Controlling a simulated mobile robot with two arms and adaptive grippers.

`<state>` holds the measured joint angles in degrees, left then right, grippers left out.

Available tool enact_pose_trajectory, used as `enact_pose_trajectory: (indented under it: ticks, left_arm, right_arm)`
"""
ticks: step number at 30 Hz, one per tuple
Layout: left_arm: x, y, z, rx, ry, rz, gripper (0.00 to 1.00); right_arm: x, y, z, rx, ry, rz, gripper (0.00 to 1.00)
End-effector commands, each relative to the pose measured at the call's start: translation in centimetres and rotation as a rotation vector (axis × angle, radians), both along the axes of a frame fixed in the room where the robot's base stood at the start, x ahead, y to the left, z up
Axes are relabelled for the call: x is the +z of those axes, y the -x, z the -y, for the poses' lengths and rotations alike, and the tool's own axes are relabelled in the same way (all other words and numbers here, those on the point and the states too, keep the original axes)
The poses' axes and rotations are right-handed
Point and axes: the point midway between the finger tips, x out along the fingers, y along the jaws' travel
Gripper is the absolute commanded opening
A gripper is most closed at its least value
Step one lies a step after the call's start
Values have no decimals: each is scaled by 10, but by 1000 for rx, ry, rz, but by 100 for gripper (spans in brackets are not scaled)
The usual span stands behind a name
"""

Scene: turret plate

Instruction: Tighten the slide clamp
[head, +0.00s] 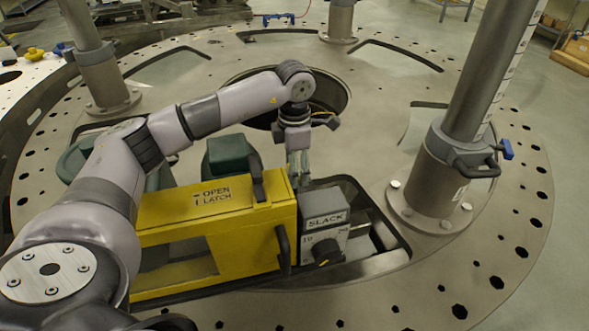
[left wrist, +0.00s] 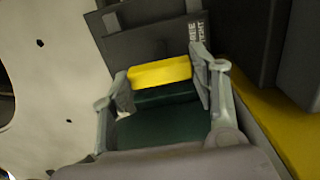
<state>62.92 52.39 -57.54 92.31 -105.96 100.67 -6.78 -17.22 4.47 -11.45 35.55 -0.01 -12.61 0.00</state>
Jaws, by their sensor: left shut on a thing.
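My left gripper (head: 299,172) points down behind the grey box marked SLACK. In the left wrist view its two fingers (left wrist: 163,90) are on either side of a block with a yellow top (left wrist: 160,72) and a dark green body, and it is shut on this block. The block sits against a dark plate (left wrist: 150,42) with lettering that seems to read FREE and TIGHT, probably the slide clamp's marking. In the head view the block is hidden behind the gripper and the box. My right gripper is not in view.
The grey SLACK box (head: 325,221) has a black knob (head: 327,251). Left of it stands a yellow housing (head: 190,215) marked OPEN and LATCH, with a black handle. A post (head: 478,95) with a blue-tipped clamp rises at right. The round plate (head: 380,120) is mostly clear.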

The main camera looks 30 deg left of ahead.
Motion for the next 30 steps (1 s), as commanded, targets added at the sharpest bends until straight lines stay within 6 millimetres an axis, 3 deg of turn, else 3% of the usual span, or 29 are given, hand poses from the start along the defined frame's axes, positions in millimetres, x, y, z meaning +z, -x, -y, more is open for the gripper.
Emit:
enact_pose_trajectory:
  ticks: [14, 15, 24, 30]
  left_arm:
    - [2, -1, 0, -15, 0, 6, 27]
    - [2, -1, 0, -15, 0, 6, 56]
    - [1, -1, 0, -14, 0, 3, 75]
    - [1, 0, 0, -14, 0, 1, 75]
  right_arm:
    - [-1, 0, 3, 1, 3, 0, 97]
    - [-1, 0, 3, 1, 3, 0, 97]
    - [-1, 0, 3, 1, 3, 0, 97]
    - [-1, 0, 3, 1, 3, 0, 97]
